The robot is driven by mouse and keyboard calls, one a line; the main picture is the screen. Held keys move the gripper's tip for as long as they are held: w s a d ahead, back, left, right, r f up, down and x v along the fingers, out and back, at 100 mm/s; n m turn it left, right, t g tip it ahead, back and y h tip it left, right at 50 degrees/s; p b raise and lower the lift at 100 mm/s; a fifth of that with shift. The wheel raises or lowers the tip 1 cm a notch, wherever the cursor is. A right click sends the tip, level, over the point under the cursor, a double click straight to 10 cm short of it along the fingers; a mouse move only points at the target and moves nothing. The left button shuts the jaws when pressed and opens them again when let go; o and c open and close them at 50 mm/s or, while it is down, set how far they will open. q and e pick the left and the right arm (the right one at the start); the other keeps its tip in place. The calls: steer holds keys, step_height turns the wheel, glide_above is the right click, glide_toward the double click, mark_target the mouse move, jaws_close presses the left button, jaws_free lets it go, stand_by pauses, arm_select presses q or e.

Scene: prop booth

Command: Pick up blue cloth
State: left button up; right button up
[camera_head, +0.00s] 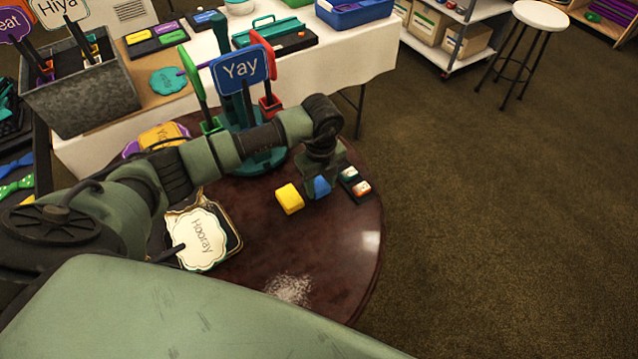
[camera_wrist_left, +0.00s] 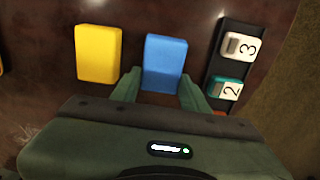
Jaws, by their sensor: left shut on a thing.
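The blue cloth (camera_wrist_left: 164,62) looks like a small folded blue block. In the left wrist view it sits between the fingers of my left gripper (camera_wrist_left: 162,88), which is shut on it. In the head view the blue cloth (camera_head: 321,186) shows just below my left gripper (camera_head: 318,178), partly hidden by it, at the right side of the round dark table (camera_head: 330,240). I cannot tell whether it still touches the table. My right gripper is not in view.
A yellow block (camera_head: 289,198) lies close left of the blue cloth. A black tray with numbered pieces (camera_head: 355,184) lies close right. A sign stand with a "Yay" sign (camera_head: 240,70) rises behind my left arm. A "Hooray" sign (camera_head: 200,238) lies at front left. White powder (camera_head: 289,289) marks the front.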

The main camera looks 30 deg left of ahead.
mark_target(320, 187)
arm_select(q)
step_height(320, 187, up, 20)
steer(key=b, duration=0.1)
stand_by(0.5)
